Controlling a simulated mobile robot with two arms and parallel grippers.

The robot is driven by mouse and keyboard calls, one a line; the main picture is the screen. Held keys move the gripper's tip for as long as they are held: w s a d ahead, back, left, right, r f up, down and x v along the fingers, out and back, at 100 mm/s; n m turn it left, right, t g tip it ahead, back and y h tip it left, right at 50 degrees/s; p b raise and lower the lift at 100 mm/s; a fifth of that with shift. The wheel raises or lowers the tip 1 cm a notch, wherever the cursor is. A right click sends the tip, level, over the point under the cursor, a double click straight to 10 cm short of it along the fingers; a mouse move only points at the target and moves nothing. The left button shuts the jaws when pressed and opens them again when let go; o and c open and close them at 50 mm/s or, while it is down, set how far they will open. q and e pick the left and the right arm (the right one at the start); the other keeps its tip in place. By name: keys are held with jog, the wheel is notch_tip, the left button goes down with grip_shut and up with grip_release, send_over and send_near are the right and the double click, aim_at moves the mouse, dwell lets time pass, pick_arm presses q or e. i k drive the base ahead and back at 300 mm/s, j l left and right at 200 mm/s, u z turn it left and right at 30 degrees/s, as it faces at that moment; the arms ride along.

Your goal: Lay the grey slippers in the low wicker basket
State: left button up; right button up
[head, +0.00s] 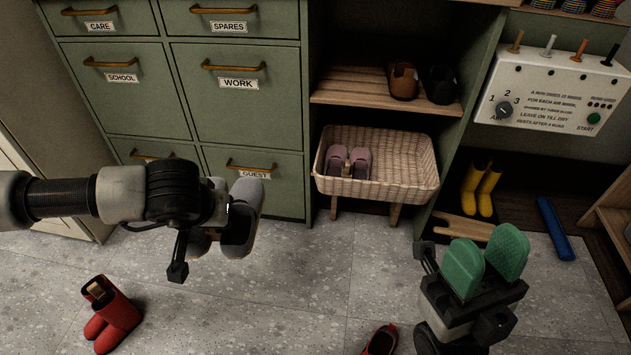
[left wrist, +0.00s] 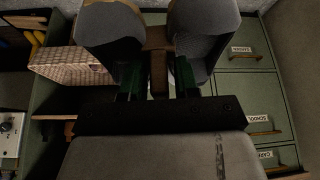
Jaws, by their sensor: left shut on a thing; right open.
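The pair of grey slippers (head: 246,203) hangs in the air at my left gripper (head: 222,222), in front of the green drawers. My left gripper is shut on them; in the left wrist view the slippers (left wrist: 203,42) lie side by side beyond the jaws (left wrist: 158,80). The low wicker basket (head: 422,172) stands to their right, under a shelf, apart from them. It also shows in the left wrist view (left wrist: 75,70). A mauve pair of slippers (head: 348,160) sits in the basket's left part. My right gripper (head: 485,262), with green pads, is open and empty at lower right.
The basket's right part is clear. Brown and black shoes (head: 403,82) stand on the slatted shelf (head: 345,88) above. Yellow boots (head: 480,188) stand under the white control box (head: 550,90). Red boots (head: 112,318) and a red shoe (head: 381,340) are on the floor.

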aim_at(400, 175)
jog(key=k+l+z, duration=0.2)
jog(key=l, duration=0.4)
jog(key=l+z, duration=0.15)
jog(key=l, duration=0.4)
jog(key=i+l+z, duration=0.2)
jog(key=i, duration=0.15)
jog(key=i+l+z, duration=0.15)
jog(key=i, duration=0.2)
